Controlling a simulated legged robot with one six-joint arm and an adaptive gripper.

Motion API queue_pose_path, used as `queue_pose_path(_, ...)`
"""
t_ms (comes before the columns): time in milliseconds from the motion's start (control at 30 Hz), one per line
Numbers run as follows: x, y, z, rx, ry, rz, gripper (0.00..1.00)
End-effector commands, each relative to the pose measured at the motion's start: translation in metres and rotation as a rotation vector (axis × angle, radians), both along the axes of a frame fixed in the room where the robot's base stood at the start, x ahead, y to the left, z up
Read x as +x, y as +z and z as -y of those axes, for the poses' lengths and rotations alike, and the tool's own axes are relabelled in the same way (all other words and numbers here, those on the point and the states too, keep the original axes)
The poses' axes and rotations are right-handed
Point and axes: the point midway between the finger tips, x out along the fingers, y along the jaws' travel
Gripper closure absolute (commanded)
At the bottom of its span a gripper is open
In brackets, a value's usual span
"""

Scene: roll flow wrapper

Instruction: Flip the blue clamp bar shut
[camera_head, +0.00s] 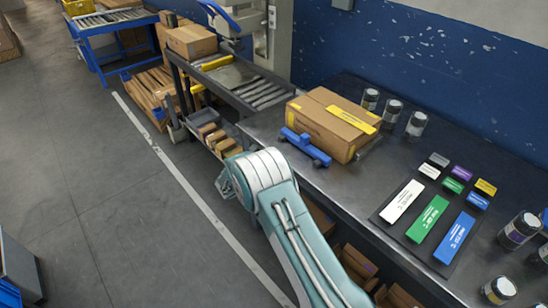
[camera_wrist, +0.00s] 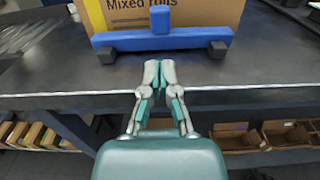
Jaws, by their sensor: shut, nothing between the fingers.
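The blue clamp bar (camera_head: 305,147) lies across the front of a cardboard box on the bench, low against its near face. In the wrist view the blue clamp bar (camera_wrist: 186,39) spans the box's lower front, with a short upright block at its middle and dark feet at its ends. The cardboard box (camera_head: 322,118), with yellow tape and labels, also shows behind the bar in the wrist view (camera_wrist: 215,12). My gripper (camera_wrist: 160,75) is shut and empty, just in front of and below the bar, apart from it.
The dark bench (camera_head: 300,172) has its front edge beneath the gripper in the wrist view. Several jars (camera_head: 392,110) stand behind the box. A mat with coloured labels (camera_head: 428,218) lies to the right. Shelves with small boxes (camera_head: 213,136) sit below the bench.

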Motion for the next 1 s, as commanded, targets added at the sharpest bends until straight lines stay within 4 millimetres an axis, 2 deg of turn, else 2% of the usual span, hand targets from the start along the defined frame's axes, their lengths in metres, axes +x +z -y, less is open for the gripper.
queue_pose_path(33,0.006,0.0,0.01,0.0,-0.003,0.0,1.0)
queue_pose_path(300,0.035,0.0,0.05,0.0,-0.002,0.001,1.0)
queue_pose_path(500,0.052,0.0,0.072,-0.001,-0.001,0.001,1.0)
queue_pose_path(667,0.057,0.0,0.079,-0.001,0.0,0.001,1.0)
queue_pose_path(1000,0.058,0.0,0.08,-0.001,0.0,0.001,1.0)
